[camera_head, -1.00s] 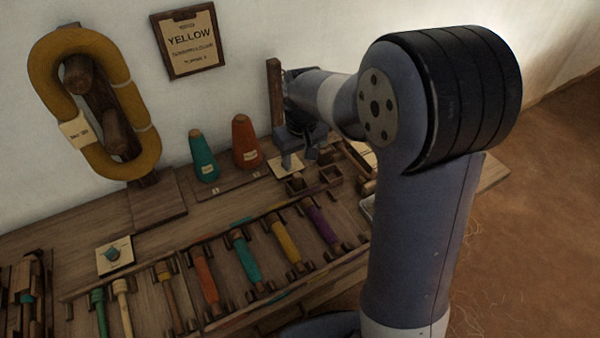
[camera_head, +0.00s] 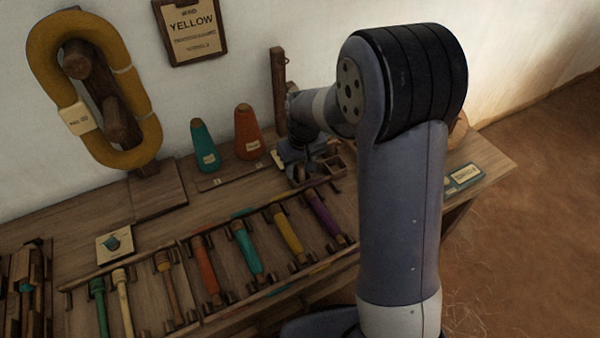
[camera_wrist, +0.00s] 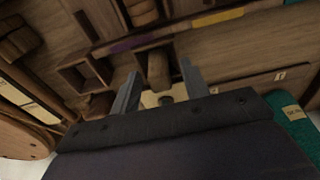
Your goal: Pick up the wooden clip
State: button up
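My gripper (camera_head: 300,172) is low over the back of the wooden table, beside the small wooden box. In the wrist view my gripper (camera_wrist: 160,88) has its two grey fingers spread apart, with visible space between them. A short brown wooden piece (camera_wrist: 158,70), which may be the wooden clip, lies between the fingers without clear contact. A pale card (camera_wrist: 150,98) and a dark round knob (camera_wrist: 166,101) show just below it. In the head view the gripper hides this spot, and I cannot make out the clip there.
An open wooden box (camera_wrist: 82,74) is close beside the left finger. An orange cone (camera_head: 248,132) and a teal cone (camera_head: 204,145) stand to the gripper's left. A rack of coloured bobbins (camera_head: 246,248) lies in front. A wooden post (camera_head: 278,85) rises behind.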

aim_at(300, 165)
grip_shut()
jog(key=shift+r, duration=0.1)
notch_tip(300, 165, up, 10)
jog(key=shift+f+p, duration=0.1)
jog(key=shift+p, duration=0.85)
